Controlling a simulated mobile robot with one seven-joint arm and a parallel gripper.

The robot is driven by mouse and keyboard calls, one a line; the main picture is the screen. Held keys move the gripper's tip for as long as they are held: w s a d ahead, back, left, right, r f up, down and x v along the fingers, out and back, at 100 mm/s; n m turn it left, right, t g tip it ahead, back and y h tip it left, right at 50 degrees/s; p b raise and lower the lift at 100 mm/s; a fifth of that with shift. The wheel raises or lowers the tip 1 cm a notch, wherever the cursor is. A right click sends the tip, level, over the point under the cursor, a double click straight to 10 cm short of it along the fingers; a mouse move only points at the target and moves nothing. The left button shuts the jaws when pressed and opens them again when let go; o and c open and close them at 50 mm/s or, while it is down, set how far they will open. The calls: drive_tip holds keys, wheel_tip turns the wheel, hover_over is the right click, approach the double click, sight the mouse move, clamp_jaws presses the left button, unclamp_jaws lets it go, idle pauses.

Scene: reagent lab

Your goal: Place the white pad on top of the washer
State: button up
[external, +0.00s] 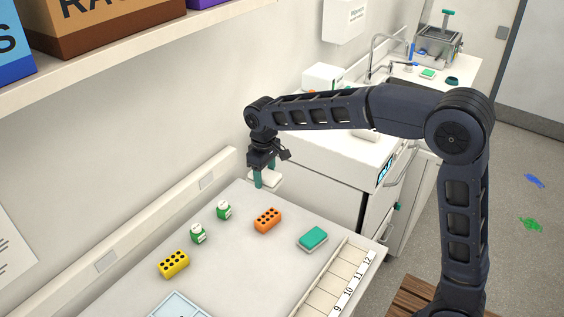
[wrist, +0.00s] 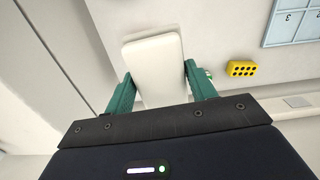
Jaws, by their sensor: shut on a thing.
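The white pad (wrist: 153,70) is between the two green fingers of my gripper (wrist: 158,82) in the wrist view. My gripper (external: 267,176) is shut on it. In the external view the pad (external: 274,177) is partly hidden by the fingers. It is near the far end of the bench; its height above the bench is hard to tell. The washer appears to be the white front-loading machine (external: 345,160) with a small lit display, just beyond that end. My forearm passes over its top and hides part of it. The pad is to the left of the machine.
On the bench (external: 240,270) are an orange block (external: 268,220), a yellow block (external: 174,264), two green-and-white bottles (external: 224,210), a teal-topped pad (external: 313,238) and a numbered rack (external: 337,283). A shelf (external: 130,40) overhangs at upper left.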

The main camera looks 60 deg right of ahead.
drive_tip(key=w+d+r+m, duration=0.2)
drive_tip(key=d+r+m, duration=0.1)
drive_tip(key=d+m, duration=0.4)
drive_tip(key=w+d+r+m, duration=0.25)
drive_tip(key=d+m, duration=0.25)
drive_tip(key=d, duration=0.4)
drive_tip(key=w+d+r+m, duration=0.2)
drive_tip(key=d+r+m, duration=0.1)
drive_tip(key=d+m, duration=0.3)
drive_tip(key=s+d+r+m, duration=0.1)
drive_tip(key=d+r+m, duration=0.4)
drive_tip(key=d+m, duration=0.5)
drive_tip(key=s+d+r+m, duration=0.1)
drive_tip(key=d+r+m, duration=0.4)
drive_tip(key=d+m, duration=0.5)
drive_tip(key=shift+n, duration=0.9)
drive_tip(key=f, duration=0.6)
drive_tip(key=d+f, duration=0.1)
drive_tip(key=f, duration=0.6)
drive_tip(key=d+f, duration=0.1)
drive_tip(key=f, duration=0.5)
drive_tip(key=shift+s+f, duration=0.25)
drive_tip(key=shift+f, duration=0.05)
drive_tip(key=o, duration=1)
drive_tip(key=shift+f, duration=0.1)
